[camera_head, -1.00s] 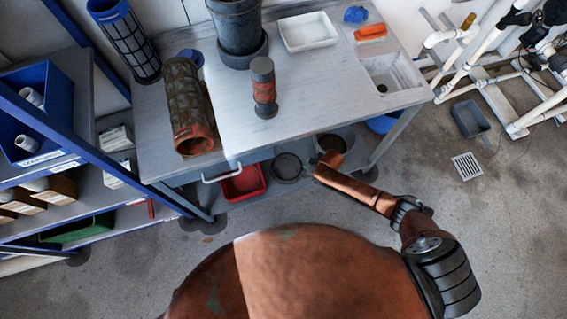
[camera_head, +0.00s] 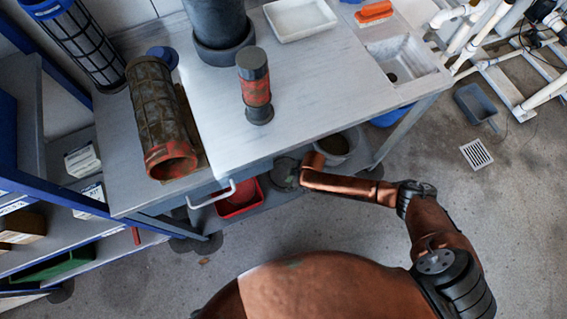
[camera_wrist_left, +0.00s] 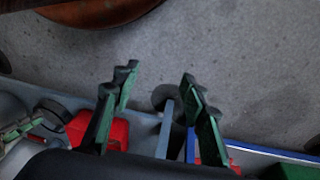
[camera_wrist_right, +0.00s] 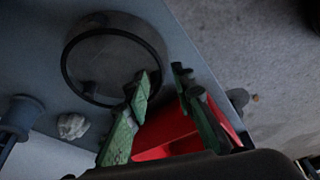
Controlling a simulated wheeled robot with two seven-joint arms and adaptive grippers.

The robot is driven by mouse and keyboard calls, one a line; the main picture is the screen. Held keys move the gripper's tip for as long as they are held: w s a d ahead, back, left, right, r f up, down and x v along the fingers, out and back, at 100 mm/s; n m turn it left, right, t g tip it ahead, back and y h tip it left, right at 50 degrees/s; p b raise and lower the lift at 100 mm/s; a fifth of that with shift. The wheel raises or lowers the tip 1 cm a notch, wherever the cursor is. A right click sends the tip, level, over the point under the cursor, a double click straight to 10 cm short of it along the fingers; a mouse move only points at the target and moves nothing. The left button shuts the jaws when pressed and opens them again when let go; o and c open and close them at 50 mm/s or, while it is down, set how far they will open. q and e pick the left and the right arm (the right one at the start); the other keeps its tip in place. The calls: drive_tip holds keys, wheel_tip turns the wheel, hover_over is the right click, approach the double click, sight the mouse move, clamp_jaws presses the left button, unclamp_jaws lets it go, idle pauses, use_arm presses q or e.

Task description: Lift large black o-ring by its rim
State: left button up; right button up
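In the right wrist view a large thin black o-ring (camera_wrist_right: 66,65) shows as a dark circle around a dark grey round disc or dish on the lower shelf. The same round thing (camera_head: 284,173) sits under the bench front in the head view, partly shadowed. My right gripper (camera_wrist_right: 162,76) is open at the o-ring's near right side. Its left fingertip overlaps the rim in the picture; I cannot tell if they touch. The other fingertip is outside the rim. My left gripper (camera_wrist_left: 158,75) is open and empty, with shelf and floor beyond it.
A red bin (camera_head: 238,197) stands close beside the o-ring, and a grey bucket (camera_head: 337,146) is on its other side. A pale lump (camera_wrist_right: 72,126) lies nearby on the shelf.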

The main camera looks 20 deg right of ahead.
drive_tip(key=b+x, duration=0.1)
drive_tip(key=x, duration=0.2)
drive_tip(key=shift+f+b, duration=0.1)
drive_tip(key=shift+b, duration=0.2)
drive_tip(key=shift+w+a+f, duration=0.1)
drive_tip(key=shift+f, duration=0.1)
use_arm(q)
drive_tip(key=w+d+f+t, duration=0.1)
drive_tip(key=w+d+f, duration=0.2)
drive_tip(key=f, duration=0.1)
drive_tip(key=shift+w+t+h, duration=0.35)
drive_tip(key=shift+t+h, duration=0.05)
drive_tip(key=shift+a, duration=0.1)
use_arm(e)
drive_tip(key=shift+c, duration=0.2)
clamp_jaws()
